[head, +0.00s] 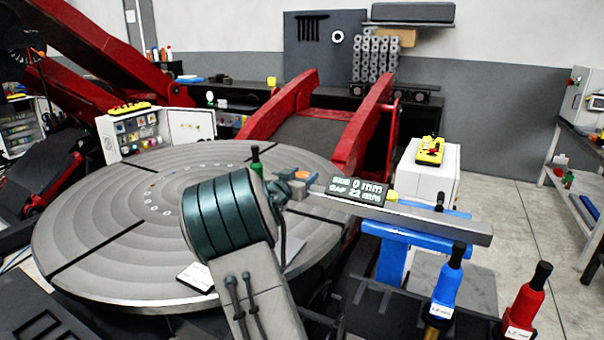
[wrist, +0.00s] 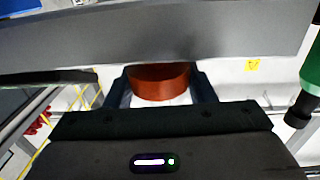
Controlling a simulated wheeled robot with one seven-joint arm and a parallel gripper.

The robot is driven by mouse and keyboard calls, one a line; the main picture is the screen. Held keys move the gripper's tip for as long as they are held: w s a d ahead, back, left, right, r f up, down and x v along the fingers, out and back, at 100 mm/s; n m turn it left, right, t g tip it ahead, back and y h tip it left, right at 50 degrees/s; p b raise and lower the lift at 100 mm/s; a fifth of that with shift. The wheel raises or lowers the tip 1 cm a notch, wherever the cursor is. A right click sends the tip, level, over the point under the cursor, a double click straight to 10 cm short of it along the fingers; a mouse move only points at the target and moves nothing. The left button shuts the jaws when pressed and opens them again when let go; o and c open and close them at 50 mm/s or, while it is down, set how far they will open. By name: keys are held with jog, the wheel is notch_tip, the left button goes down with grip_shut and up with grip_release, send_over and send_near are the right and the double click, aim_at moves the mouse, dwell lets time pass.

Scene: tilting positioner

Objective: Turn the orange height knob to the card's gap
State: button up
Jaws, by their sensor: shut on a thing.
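The orange height knob (wrist: 160,80) sits between the two dark fingers of my gripper (wrist: 162,88) in the wrist view, just below a grey bar. The fingers are shut on its sides. In the head view the knob (head: 302,174) shows as a small orange patch beside the bar, partly hidden by my arm.
The grey bar (head: 440,219) reaches right over a blue stand (head: 385,250). The large round table (head: 110,235) fills the left. A green-handled tool (head: 256,160) stands close to my wrist. Blue (head: 447,285) and red (head: 525,305) torches stand at front right.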

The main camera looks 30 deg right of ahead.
jog(key=g+p, duration=0.1)
jog(key=m+g+h+p, duration=0.1)
jog(key=p, duration=0.1)
jog(key=shift+r+m, duration=0.3)
jog(key=m+g+p, duration=0.1)
jog(key=g+p, duration=0.1)
jog(key=shift+w+f+m+g+h, duration=0.1)
jog(key=shift+m+g+h, duration=0.2)
jog(key=shift+g, duration=0.1)
jog(key=m+g, duration=0.2)
jog(key=g, duration=0.2)
jog(key=shift+f+m, duration=0.25)
jog(key=shift+m, duration=0.15)
jog(key=shift+m+g+y, duration=0.25)
jog(key=shift+m+g, duration=0.7)
jog(key=shift+g, duration=0.6)
jog(key=shift+m+g+y, duration=0.25)
jog(key=shift+m+g, duration=0.7)
jog(key=shift+g, duration=0.6)
jog(key=shift+r+m+g, duration=0.1)
jog(key=shift+m+g, duration=0.2)
jog(key=shift+g, duration=0.1)
jog(key=o, duration=1)
jog(key=shift+c, duration=0.2)
